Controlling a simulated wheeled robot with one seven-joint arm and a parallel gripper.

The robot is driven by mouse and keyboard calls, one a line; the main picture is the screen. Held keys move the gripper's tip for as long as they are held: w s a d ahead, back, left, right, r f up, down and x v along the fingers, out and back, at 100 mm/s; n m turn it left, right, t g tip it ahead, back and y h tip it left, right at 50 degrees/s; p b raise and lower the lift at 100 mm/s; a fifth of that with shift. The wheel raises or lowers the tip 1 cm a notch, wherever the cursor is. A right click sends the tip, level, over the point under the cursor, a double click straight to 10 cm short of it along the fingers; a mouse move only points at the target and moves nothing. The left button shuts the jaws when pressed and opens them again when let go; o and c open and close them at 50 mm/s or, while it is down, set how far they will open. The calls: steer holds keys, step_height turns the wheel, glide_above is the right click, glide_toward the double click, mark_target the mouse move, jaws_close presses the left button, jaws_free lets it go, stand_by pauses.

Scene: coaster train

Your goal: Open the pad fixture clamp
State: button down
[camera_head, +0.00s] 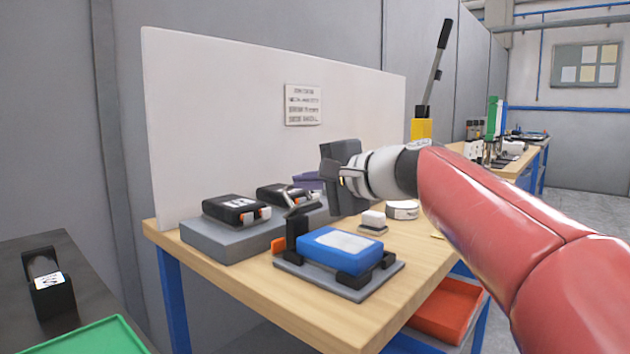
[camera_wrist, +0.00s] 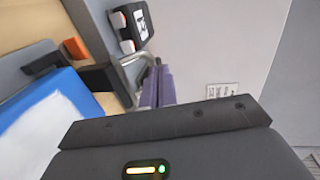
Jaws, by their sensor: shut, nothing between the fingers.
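The pad fixture is a grey baseplate (camera_head: 345,288) on the wooden table, holding a blue pad (camera_head: 340,250) with a pale top between black blocks. The blue pad also shows at the left of the wrist view (camera_wrist: 50,115). A dark clamp post (camera_head: 297,229) stands at its back left, with a bent silver bar (camera_head: 294,200) near its top and an orange piece (camera_head: 278,244) beside it. I cannot tell how the clamp's linkage sits. My gripper (camera_head: 332,172) is shut and empty, above and behind the pad, right of the silver bar. Its dark body fills the bottom of the wrist view.
A white panel (camera_head: 230,120) backs the table.

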steer(key=shift+w+a+r, duration=0.25)
steer(key=shift+a+r, duration=0.05)
steer(key=shift+a, duration=0.2)
steer(key=shift+w+a+r, duration=0.1)
steer(key=shift+w+a, duration=0.55)
steer(key=shift+a, duration=0.2)
stand_by(0.7)
